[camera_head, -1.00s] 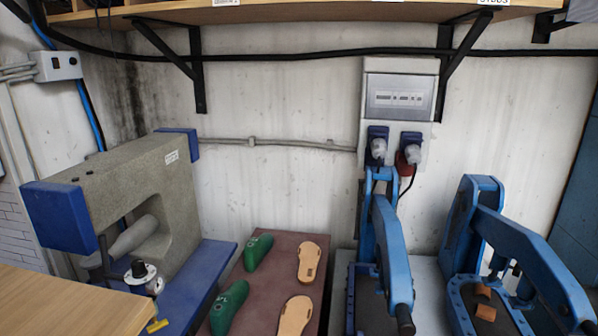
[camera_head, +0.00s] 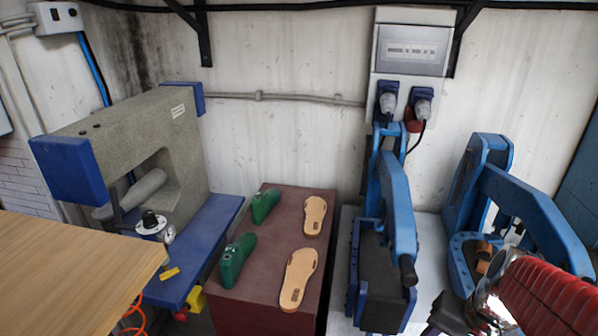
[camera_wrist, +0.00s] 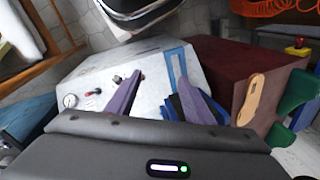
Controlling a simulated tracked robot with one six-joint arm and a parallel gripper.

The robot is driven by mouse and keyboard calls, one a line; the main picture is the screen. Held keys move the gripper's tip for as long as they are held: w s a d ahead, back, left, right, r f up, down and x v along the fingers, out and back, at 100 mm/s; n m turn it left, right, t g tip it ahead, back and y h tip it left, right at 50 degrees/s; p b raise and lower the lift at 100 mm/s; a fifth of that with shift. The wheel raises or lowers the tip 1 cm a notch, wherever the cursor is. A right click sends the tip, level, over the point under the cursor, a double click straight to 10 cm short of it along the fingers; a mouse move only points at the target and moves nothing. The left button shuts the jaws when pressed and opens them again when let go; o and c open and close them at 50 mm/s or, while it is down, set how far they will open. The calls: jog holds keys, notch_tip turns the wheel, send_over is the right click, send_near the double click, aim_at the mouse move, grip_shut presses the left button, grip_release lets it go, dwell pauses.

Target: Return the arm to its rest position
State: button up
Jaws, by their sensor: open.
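My arm (camera_head: 548,295), with a red ribbed sleeve and a shiny metal joint, reaches in at the lower right of the head view, in front of the right blue press. My gripper (camera_wrist: 162,76) shows in the wrist view, with its two purple fingers spread wide apart and nothing held between them. Behind the fingers is a white cabinet (camera_wrist: 95,78) with a gauge and a red-tipped lever. The gap between fingers and cabinet is hard to judge.
Two blue presses (camera_head: 398,205) (camera_head: 530,205) stand at the right. Green lasts (camera_head: 237,262) and tan soles (camera_head: 298,280) lie on a dark red stand (camera_head: 245,295). A grey machine (camera_head: 120,140) and wooden tabletop (camera_head: 70,270) are at left.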

jog(key=a+r+n+t+h, duration=0.1)
jog(key=a+r+n+t, duration=0.3)
jog(key=a+r, duration=0.6)
jog(key=n, duration=0.2)
jog(key=shift+s+n+h, duration=0.15)
jog(key=shift+n+h, duration=0.25)
jog(key=shift+a, duration=0.1)
jog(key=shift+c, duration=0.5)
